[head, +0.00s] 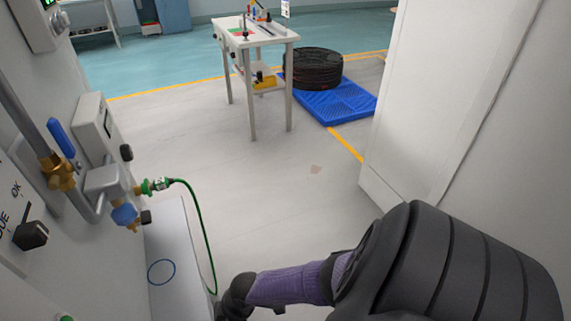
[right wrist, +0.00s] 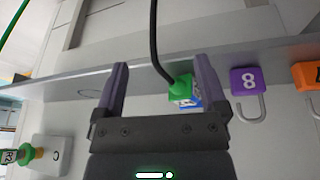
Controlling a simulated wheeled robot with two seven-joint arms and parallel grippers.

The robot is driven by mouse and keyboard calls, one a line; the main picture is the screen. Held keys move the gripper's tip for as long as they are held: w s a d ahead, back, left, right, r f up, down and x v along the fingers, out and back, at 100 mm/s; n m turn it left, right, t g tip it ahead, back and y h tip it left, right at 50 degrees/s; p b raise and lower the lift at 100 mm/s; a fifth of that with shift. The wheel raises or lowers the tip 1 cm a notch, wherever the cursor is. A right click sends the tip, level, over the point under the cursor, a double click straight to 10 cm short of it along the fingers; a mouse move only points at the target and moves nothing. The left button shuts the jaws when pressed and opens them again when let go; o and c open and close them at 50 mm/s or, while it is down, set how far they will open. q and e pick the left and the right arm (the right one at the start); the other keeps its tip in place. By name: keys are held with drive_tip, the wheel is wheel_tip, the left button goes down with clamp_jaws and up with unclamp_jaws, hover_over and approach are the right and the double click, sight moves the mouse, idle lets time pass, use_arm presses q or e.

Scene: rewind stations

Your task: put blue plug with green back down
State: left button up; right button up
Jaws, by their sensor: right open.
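In the right wrist view the blue plug with green back (right wrist: 183,88) sits between the fingers of my right gripper (right wrist: 161,66), close to the right-hand finger. Its green end is toward a black cable that runs upward, and its blue part shows a white label. The fingers stand wide apart, with a clear gap on the left side of the plug. I cannot tell whether the plug rests on a surface. In the head view my right arm reaches in from the right; its fingers and the plug are not visible there. My left gripper is out of view.
A purple padlock (right wrist: 243,82) and an orange padlock (right wrist: 305,75) are right of the plug. A metal ledge edge (right wrist: 60,84) crosses behind the fingers. A green hose (head: 205,232) hangs from a fitting. A blue ring (head: 161,272) lies on a pale surface.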

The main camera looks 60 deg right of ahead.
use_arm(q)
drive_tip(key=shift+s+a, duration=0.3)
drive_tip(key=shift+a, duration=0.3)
use_arm(e)
drive_tip(key=s+f+m+g+h, duration=0.1)
drive_tip(key=s+f+m, duration=0.2)
drive_tip(key=s, duration=1.2)
drive_tip(key=s+f+m+g+h, duration=0.1)
drive_tip(key=s+f, duration=0.6)
drive_tip(key=s, duration=0.8)
drive_tip(key=shift+s+d+f+m+g+h, duration=0.25)
drive_tip(key=shift+s+m+g+h, duration=0.25)
drive_tip(key=shift+m, duration=0.7)
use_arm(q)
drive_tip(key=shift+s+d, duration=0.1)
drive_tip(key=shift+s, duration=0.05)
use_arm(e)
drive_tip(key=shift+w, duration=0.15)
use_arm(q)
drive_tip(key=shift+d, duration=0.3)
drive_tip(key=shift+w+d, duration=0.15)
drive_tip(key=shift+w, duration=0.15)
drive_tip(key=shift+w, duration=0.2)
use_arm(e)
drive_tip(key=shift+w, duration=0.1)
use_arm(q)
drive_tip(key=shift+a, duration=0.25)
